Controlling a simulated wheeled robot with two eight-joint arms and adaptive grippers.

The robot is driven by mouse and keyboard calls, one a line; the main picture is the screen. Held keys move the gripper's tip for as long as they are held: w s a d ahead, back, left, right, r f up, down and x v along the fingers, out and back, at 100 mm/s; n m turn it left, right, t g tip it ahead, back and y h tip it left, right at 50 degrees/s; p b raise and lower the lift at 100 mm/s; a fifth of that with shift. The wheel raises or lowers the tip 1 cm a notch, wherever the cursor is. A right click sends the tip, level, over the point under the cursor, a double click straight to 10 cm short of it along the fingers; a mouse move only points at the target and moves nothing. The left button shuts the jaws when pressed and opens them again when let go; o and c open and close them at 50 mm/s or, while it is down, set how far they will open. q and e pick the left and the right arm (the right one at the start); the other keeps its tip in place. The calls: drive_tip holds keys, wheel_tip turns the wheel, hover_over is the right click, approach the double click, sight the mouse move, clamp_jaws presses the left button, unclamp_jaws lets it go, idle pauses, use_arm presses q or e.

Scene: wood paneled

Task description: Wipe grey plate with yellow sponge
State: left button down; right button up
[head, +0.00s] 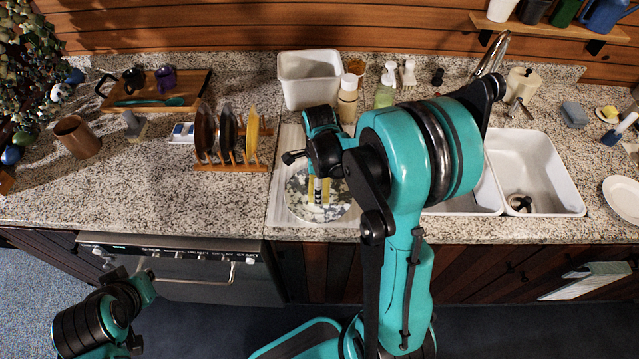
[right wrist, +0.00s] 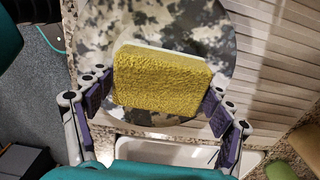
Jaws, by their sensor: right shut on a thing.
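The round plate, with a mottled grey, white and dark pattern, lies on the ridged drainboard left of the sink (head: 297,203). It also fills the upper middle of the right wrist view (right wrist: 195,35). The yellow sponge (right wrist: 163,82) has a pale strip along its far edge. My right gripper (right wrist: 160,97) is shut on the sponge, with purple finger pads at its two sides, over the near part of the plate. I cannot tell whether the sponge touches the plate. In the head view my right arm partly covers both. My left arm is at lower left; its fingers do not show.
A wooden rack (head: 230,165) with upright plates stands left of the drainboard. A white tub (head: 310,80) and several bottles stand behind it. The white double sink (head: 540,165) is to the right. A blue-grey sponge (head: 573,114) lies right of the faucet. The left front counter is clear.

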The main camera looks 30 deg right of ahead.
drive_tip(key=shift+s+a+f, duration=0.1)
drive_tip(key=shift+s+a, duration=0.75)
drive_tip(key=shift+s+f+b, duration=0.1)
drive_tip(key=shift+f+b, duration=0.1)
drive_tip(key=shift+b, duration=0.15)
drive_tip(key=shift+d, duration=0.1)
drive_tip(key=shift+c, duration=0.4)
drive_tip(key=shift+w+d+r, duration=0.15)
drive_tip(key=shift+w+d, duration=0.95)
drive_tip(key=shift+w, duration=0.2)
drive_tip(key=shift+r+p, duration=2.1)
drive_tip(key=shift+r, duration=0.9)
